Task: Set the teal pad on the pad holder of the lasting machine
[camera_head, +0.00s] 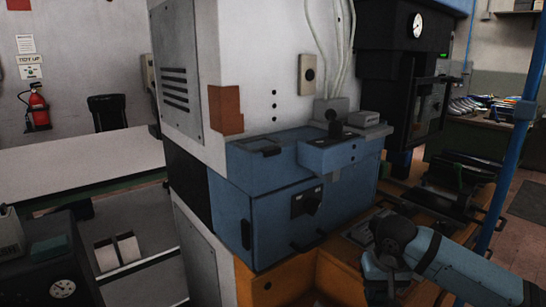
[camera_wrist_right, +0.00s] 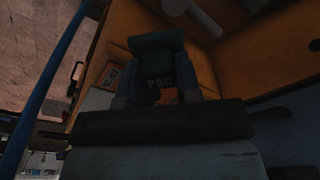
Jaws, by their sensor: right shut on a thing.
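My right gripper (camera_wrist_right: 157,88) is shut on the dark teal pad (camera_wrist_right: 156,45), which sits between its two fingers in the right wrist view. Pale lettering shows on the near side of the pad. In the head view my right arm reaches in from the lower right, low over the orange part of the machine, and the pad cannot be made out there. The lasting machine (camera_head: 262,175), white above and blue below, fills the middle of the head view. I cannot single out its pad holder. My left gripper is not in view.
Orange machine surfaces (camera_wrist_right: 110,25) lie around the pad in the right wrist view, with a pale cylinder (camera_wrist_right: 205,20) just beyond it. A black unit with a gauge (camera_head: 62,288) is at lower left.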

